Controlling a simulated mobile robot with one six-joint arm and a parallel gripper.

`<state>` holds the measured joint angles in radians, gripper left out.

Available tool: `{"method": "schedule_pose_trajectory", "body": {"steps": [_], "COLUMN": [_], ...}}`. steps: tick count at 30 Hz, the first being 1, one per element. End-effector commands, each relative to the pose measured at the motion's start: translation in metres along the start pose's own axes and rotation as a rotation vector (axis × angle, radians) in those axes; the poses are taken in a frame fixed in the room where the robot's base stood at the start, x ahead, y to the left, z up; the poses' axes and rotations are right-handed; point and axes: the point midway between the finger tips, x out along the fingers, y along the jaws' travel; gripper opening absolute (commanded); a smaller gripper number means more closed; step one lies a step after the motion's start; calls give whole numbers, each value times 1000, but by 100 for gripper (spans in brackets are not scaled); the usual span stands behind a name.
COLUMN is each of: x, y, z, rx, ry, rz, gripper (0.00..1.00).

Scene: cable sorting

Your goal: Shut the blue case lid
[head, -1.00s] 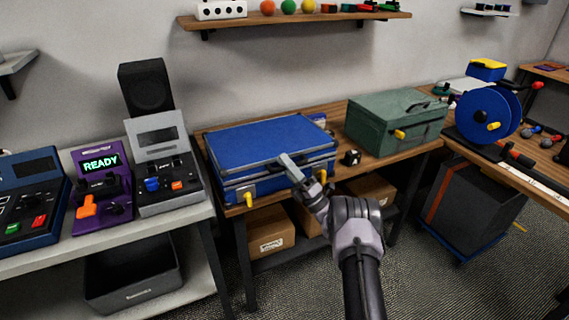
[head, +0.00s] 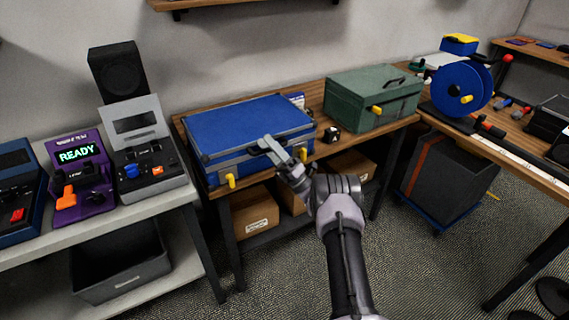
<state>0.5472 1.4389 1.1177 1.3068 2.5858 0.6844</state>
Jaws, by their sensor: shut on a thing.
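The blue case (head: 250,130) sits on the wooden bench with its lid (head: 245,124) down, lying flat or nearly flat; a small gap at the rim cannot be ruled out. Yellow latches show on its front, one at the left corner (head: 231,181) and one near the right (head: 303,154). My gripper (head: 273,151) is at the middle of the case's front edge and looks shut, at the lid's front rim. My gripper and wrist hide part of the case front, and what lies between the fingers is too small to see.
A green case (head: 373,97) with a yellow latch stands to the right on the bench. A small black cube-like item (head: 332,134) lies between the cases. A blue reel (head: 462,90) stands at the far right. Control boxes (head: 143,150) stand to the left.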

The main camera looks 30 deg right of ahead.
Motion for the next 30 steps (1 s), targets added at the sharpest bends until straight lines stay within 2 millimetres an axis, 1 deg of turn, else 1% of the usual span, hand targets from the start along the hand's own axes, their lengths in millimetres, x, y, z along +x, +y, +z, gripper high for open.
{"method": "schedule_pose_trajectory", "body": {"steps": [1,5,6,7,8,9,11,12,16,18,21,30], "x": [-29,-61,-72,-81,-88,-94,-107,-119,-148,-157,-163,-163], "y": [-10,-8,-8,-7,-6,-2,2,0,-2,-2,-2,-2], "z": [-5,-4,-4,-4,-4,-2,-2,-1,-2,-3,-3,-2], "rx": [12,10,9,8,8,8,7,5,4,4,5,6], "ry": [-1,-2,-1,-1,-2,-3,-2,-1,0,2,3,2], "rz": [-44,-40,-39,-38,-38,-36,-32,-29,-24,-22,-21,-19], "gripper": [23,38,44,48,37,23,23,23,23,23,23,23]}}
